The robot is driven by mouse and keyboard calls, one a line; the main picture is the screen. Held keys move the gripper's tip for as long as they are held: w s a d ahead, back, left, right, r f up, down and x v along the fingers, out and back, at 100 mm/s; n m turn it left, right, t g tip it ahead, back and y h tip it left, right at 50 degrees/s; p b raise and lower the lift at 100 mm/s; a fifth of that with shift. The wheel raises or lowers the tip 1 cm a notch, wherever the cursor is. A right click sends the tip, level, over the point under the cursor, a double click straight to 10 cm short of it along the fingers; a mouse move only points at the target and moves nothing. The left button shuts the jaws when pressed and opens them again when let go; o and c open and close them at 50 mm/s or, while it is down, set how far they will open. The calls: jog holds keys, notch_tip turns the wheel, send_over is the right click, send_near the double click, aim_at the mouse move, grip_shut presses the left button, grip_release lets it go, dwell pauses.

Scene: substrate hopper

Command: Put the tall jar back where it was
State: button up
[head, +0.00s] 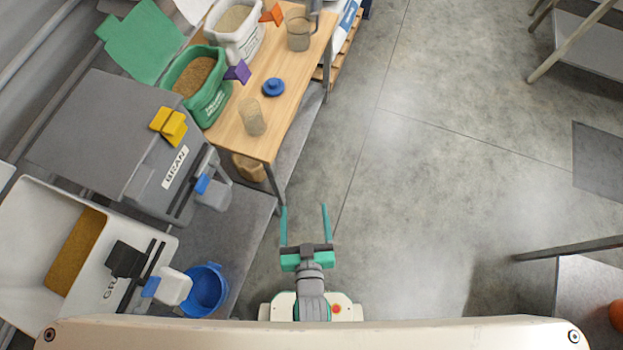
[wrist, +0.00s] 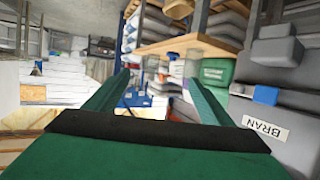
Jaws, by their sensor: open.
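A clear jar (head: 253,117) stands on the near end of the wooden table (head: 290,82); it looks like the tall jar, though its height is hard to judge from above. A clear jug-like container (head: 298,30) stands at the table's far end. My gripper (head: 304,207) is open and empty, with green fingers, over the floor just off the near end of the table. It is apart from both containers.
A blue lid (head: 273,88) lies on the table beyond the jar. A green bag (head: 200,85) and white bag (head: 236,27) stand along its left side. A grey BRAN hopper (head: 150,150), a white hopper (head: 80,250) and a blue bucket (head: 206,290) are left.

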jog(key=s+d+r+m+t+h, duration=0.1)
jog(key=s+r, duration=0.8)
jog(key=s, duration=0.1)
jog(key=shift+s+d+r, duration=0.15)
jog(key=shift+d, duration=0.25)
